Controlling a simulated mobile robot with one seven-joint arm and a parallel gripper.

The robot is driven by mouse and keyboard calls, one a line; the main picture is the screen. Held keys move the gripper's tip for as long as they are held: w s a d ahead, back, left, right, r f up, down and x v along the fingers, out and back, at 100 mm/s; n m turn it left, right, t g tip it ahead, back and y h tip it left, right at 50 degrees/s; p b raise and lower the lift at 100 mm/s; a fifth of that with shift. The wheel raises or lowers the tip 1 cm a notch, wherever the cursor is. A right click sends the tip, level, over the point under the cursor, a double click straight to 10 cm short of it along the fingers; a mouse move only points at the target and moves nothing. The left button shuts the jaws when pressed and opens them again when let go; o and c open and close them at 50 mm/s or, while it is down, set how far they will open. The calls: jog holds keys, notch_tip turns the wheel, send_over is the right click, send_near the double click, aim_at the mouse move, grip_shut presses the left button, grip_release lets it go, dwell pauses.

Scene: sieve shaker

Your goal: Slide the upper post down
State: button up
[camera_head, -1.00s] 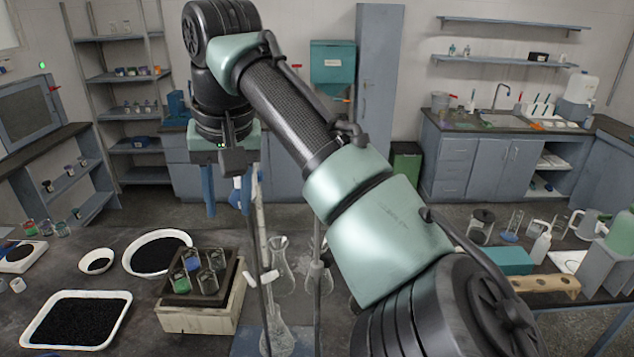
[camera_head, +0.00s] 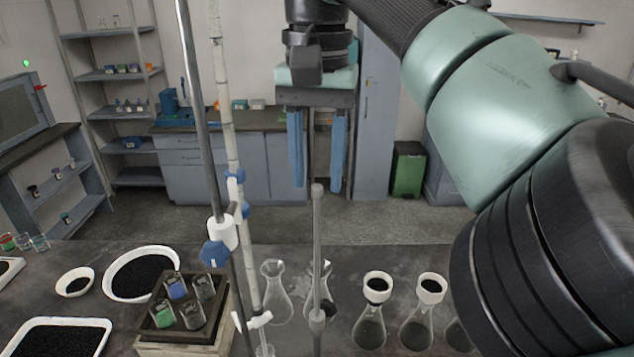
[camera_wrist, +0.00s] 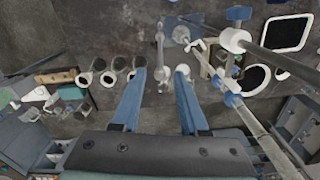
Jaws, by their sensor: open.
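A slim grey upright post (camera_head: 317,245) with a rounded top stands at the middle of the bench, with a dark clamp or knob (camera_head: 317,315) low on it. I cannot tell for sure which part is the upper post. My gripper (camera_head: 317,187) points down with its two blue fingers apart, and it lines up over the top of this post in the head view. In the wrist view the post (camera_wrist: 160,52) shows in the gap between the open fingers (camera_wrist: 161,72), with no finger clearly touching it. The post's foot is hidden in the head view.
A tall metal rod (camera_head: 202,110) and a white graduated tube (camera_head: 228,120) with blue-knobbed clamps (camera_head: 217,252) stand left of my gripper. Glass flasks (camera_head: 276,290) stand around the post. A wooden block with small jars (camera_head: 190,318) and trays of black grains (camera_head: 68,337) lie left.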

jog(key=p, duration=0.3)
send_over(316, 264)
notch_tip(316, 264, down, 9)
jog(key=shift+w+r, duration=0.15)
jog(key=shift+w+f, duration=0.15)
jog(key=shift+f, duration=0.4)
jog(key=shift+r, duration=0.1)
grip_shut()
dwell(0.6)
